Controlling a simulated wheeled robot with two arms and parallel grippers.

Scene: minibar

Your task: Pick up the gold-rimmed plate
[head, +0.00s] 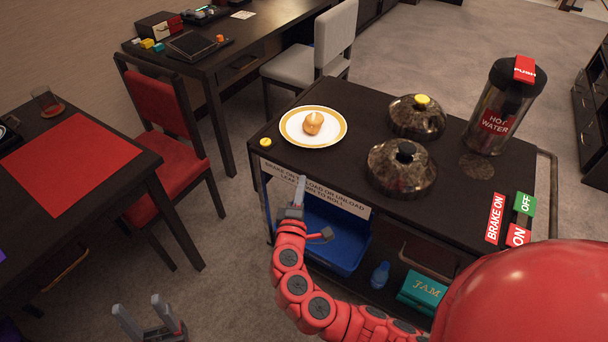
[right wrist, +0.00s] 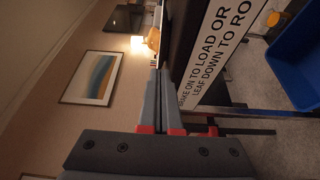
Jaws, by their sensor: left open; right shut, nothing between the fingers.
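The gold-rimmed plate (head: 292,131) lies flat on the dark top of the cart (head: 345,165), near its left end, with a bread roll (head: 313,123) on it. My right gripper (head: 299,190) is shut and empty at the cart's front edge, below the plate in the head view and apart from it. Its closed fingers also show in the right wrist view (right wrist: 161,88), beside the cart's edge, with the roll (right wrist: 153,39) beyond the tips. My left gripper (head: 144,311) is open and empty at the lower left, low over the floor and far from the plate.
Two domed lids (head: 402,169) (head: 417,117) and a hot water dispenser (head: 503,107) stand right of the plate. A yellow button (head: 265,142) sits at the cart's left corner. A table with a red mat (head: 68,168) and a red chair (head: 165,165) stand left.

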